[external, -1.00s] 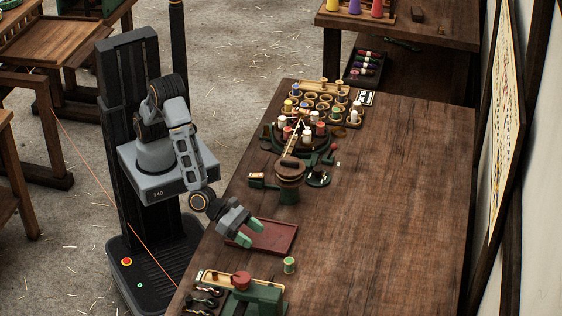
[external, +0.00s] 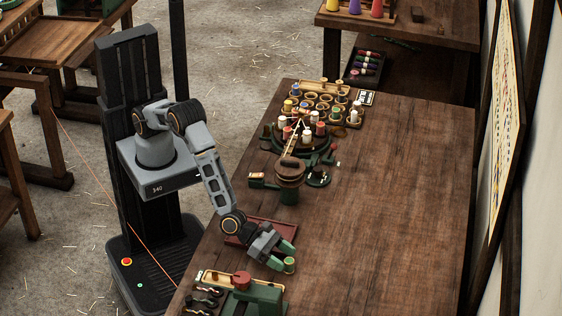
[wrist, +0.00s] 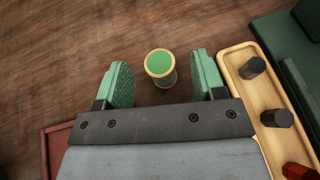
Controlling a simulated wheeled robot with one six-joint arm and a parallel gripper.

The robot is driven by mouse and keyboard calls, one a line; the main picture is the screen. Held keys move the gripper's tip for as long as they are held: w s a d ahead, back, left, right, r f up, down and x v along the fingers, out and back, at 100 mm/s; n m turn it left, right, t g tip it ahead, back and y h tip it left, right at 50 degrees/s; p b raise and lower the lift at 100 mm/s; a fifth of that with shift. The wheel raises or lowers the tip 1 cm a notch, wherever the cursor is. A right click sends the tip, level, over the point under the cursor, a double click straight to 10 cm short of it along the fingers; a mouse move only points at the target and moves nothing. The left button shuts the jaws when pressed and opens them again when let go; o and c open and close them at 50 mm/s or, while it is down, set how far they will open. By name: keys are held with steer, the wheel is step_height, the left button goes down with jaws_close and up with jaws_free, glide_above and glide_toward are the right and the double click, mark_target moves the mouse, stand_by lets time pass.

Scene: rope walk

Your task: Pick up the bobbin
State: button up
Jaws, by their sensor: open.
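The bobbin (external: 289,266) is a small upright spool with green thread and pale wooden ends, standing on the dark wooden bench. In the wrist view the bobbin (wrist: 160,66) shows from above, just ahead of the opening between the fingers. My gripper (external: 281,255) is open, with green-padded fingers low over the bench close to the bobbin. In the wrist view my gripper (wrist: 160,84) has one finger on each side of the bobbin's line, with a gap to each. Nothing is held.
A red tray (external: 262,228) lies behind my gripper. A winder (external: 289,175) and a crowded bobbin stand (external: 303,130) are farther back. The bench's right side is clear.

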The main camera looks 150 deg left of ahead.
steer(key=shift+w+a+f, duration=0.15)
steer(key=shift+w, duration=0.1)
steer(key=c, duration=1)
